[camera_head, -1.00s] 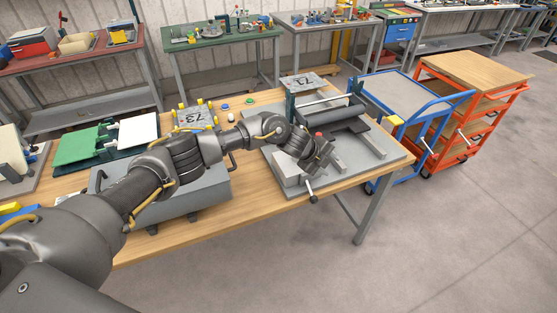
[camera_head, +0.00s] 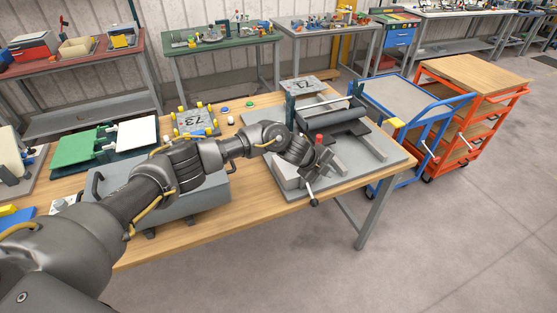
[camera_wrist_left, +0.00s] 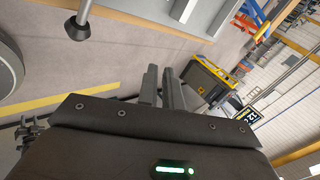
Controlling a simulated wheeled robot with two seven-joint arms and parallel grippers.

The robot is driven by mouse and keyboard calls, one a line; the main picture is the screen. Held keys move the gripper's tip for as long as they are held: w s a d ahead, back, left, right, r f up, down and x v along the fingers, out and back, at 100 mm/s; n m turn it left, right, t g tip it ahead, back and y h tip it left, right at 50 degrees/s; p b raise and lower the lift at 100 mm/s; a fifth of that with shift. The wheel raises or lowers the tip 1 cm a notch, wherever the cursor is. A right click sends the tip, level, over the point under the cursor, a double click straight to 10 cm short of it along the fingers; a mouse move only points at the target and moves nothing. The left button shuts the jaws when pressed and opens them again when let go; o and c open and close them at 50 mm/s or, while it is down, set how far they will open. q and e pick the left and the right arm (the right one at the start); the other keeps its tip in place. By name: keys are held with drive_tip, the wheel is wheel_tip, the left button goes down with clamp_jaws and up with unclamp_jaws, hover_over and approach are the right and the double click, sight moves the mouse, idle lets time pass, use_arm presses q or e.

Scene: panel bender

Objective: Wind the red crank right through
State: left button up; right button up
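The panel bender is a grey machine on a grey base plate (camera_head: 374,162) at the right end of the wooden bench, with a dark roller (camera_head: 334,119). A red knob (camera_head: 319,138), perhaps the red crank's grip, stands just behind my left gripper (camera_head: 321,166). My gripper hides what is below the knob. In the left wrist view the two fingers (camera_wrist_left: 162,88) are a little apart with nothing seen between them. A lever with a dark ball end (camera_head: 313,202) sticks out at the bender's front; a similar ball-ended rod shows in the left wrist view (camera_wrist_left: 77,29). My right gripper is out of view.
A grey box-shaped unit (camera_head: 190,205) lies under my left arm.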

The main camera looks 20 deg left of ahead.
use_arm(q)
clamp_jaws()
drive_tip(key=s+p, duration=0.1)
drive_tip(key=s, duration=0.1)
drive_tip(key=s+d+p, duration=0.2)
drive_tip(key=s+p, duration=0.1)
drive_tip(key=shift+s, duration=0.3)
drive_tip(key=shift+o, duration=1.6)
unclamp_jaws()
drive_tip(key=shift+w, duration=0.1)
drive_tip(key=o, duration=0.6)
drive_tip(key=shift+c, duration=0.2)
drive_tip(key=shift+r, duration=0.1)
